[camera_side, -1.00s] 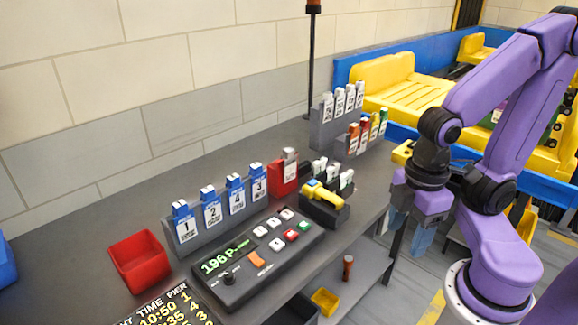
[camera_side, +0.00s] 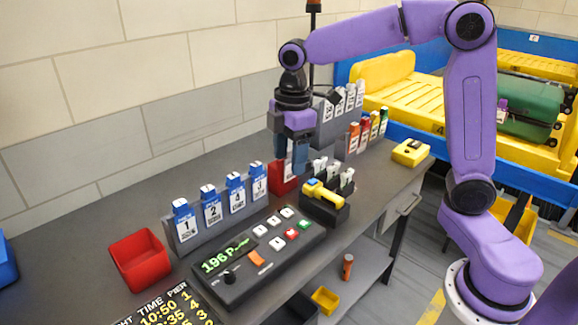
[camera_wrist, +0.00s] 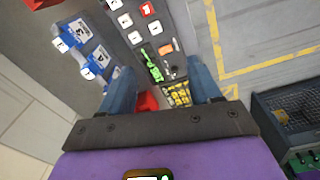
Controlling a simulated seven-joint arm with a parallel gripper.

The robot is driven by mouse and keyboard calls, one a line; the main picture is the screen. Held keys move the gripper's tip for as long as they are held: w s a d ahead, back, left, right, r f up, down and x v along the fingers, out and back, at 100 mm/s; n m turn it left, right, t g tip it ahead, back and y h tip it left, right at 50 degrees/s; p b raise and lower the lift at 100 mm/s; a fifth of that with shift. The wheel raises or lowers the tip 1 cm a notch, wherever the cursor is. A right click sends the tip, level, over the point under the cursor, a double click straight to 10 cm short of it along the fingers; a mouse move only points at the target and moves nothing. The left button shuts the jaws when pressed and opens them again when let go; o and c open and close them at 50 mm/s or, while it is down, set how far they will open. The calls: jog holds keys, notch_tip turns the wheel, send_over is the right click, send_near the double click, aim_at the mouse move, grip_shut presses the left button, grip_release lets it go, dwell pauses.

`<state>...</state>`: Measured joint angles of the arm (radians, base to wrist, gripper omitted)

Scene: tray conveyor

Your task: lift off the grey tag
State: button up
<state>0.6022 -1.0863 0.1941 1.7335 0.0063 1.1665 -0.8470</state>
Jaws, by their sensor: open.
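A grey-topped tag with a white label (camera_side: 290,168) stands in the red holder (camera_side: 277,180) behind the panel. In the side view my gripper partly hides it. My gripper (camera_side: 291,170) points down with its fingers apart and nothing between them. It is in the air in front of the tag in that view; I cannot tell how far apart they are. In the wrist view the fingers (camera_wrist: 155,75) spread over the button panel (camera_wrist: 150,38), and the grey tag cannot be made out.
Blue numbered tags stand in a grey rack (camera_side: 212,232) left of the red holder. A yellow device (camera_side: 322,194) sits in a dark stand near several pale tags. More tag racks stand behind. A red bin (camera_side: 140,262) is at the left.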

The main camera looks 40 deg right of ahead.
jog(key=w+d+n, duration=0.1)
jog(key=w+d, duration=0.7)
jog(key=w, duration=0.4)
jog(key=n, duration=0.2)
send_near(289, 147)
jog(key=f, duration=0.7)
jog(key=shift+a+f, duration=0.1)
jog(key=shift+a, duration=0.1)
jog(key=shift+w+a+f, duration=0.1)
jog(key=shift+f, duration=1.4)
jog(key=shift+w+a+f, duration=0.1)
jog(key=shift+f, duration=1.4)
jog(key=c, duration=1.1)
